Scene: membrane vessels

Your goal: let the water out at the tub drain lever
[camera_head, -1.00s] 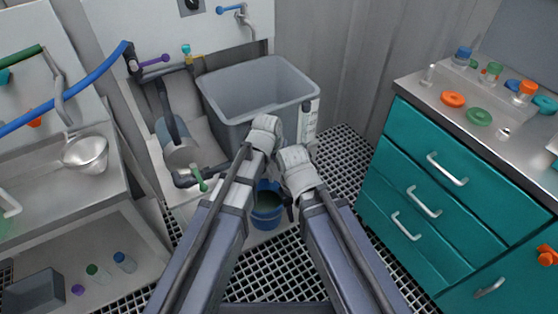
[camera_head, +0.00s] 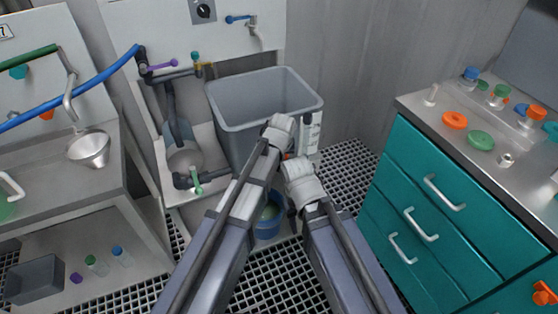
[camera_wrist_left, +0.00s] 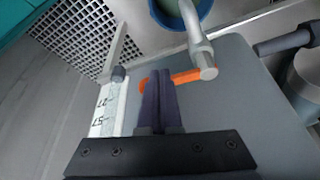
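The grey tub (camera_head: 235,125) stands in the middle of the head view. In the left wrist view its grey wall (camera_wrist_left: 240,75) carries a pale drain pipe (camera_wrist_left: 196,35) and an orange drain lever (camera_wrist_left: 185,77). My left gripper's two dark fingers (camera_wrist_left: 158,78) are together and overlap the lever's left part; I cannot tell whether they touch it. In the head view my arms hide most of the lever. A blue bucket (camera_head: 268,222) stands below the drain, also at the top of the wrist view (camera_wrist_left: 180,12). My right gripper (camera_head: 291,214) is mostly hidden behind its wrist.
A white gauge strip (camera_wrist_left: 108,108) is on the tub, close to my left fingers. A teal drawer cabinet (camera_head: 415,215) stands right. A sink counter with a metal funnel (camera_head: 89,148) is left. Pipes and a green lever (camera_head: 196,180) are left of the tub.

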